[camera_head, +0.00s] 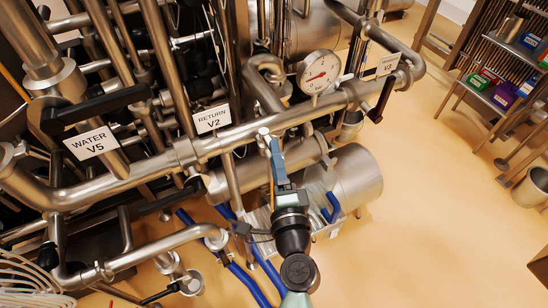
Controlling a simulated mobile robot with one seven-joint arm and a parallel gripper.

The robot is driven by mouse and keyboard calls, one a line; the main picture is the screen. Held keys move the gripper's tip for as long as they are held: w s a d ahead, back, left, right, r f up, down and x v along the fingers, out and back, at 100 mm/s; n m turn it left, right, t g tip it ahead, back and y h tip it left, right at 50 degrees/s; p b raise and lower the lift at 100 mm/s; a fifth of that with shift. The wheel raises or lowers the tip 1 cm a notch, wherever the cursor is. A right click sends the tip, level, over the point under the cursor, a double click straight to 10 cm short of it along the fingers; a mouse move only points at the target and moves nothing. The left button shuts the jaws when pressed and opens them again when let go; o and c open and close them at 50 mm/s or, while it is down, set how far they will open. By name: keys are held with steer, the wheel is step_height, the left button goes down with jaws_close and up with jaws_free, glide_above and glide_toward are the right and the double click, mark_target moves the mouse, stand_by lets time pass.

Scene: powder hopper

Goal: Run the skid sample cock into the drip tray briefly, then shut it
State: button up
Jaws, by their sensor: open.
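My gripper (271,146) reaches up from the bottom centre to the horizontal steel pipe (240,138), below the gauge. It is open, with its blue-grey fingers close to a small pale round fitting (264,131) on that pipe. The fitting may be the sample cock, but my gripper covers much of it and I cannot tell its lever position. I cannot tell whether the fingers touch it. A shiny metal tray-like box (262,219) shows below, partly hidden by my wrist; it may be the drip tray. I see no liquid running.
A pressure gauge (318,73) stands just right of my gripper. Tagged valves crowd the pipes: WATER V5 (91,142), RETURN V2 (212,118) and V3 (388,64). Blue hoses (245,280) lie below. A shelf rack (500,75) stands at right; the floor (440,200) between is clear.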

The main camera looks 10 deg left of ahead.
steer(key=s+d+b, duration=0.2)
steer(key=s+d, duration=0.3)
steer(key=s, duration=0.2)
stand_by(2.0)
steer(key=shift+w+a+n+g+y+p, duration=0.35)
steer(key=shift+w+a+n+y+p, duration=0.35)
steer(key=shift+w, duration=0.6)
steer(key=shift+w+a+n+g+y+p, duration=0.4)
steer(key=shift+w+a+y, duration=0.45)
steer(key=shift+w, duration=0.45)
steer(key=shift+w+a+n+g+y+p, duration=0.35)
steer(key=shift+w+a+n+y+p, duration=0.4)
steer(key=shift+w, duration=0.55)
steer(key=shift+d, duration=0.15)
steer(key=shift+c, duration=0.3)
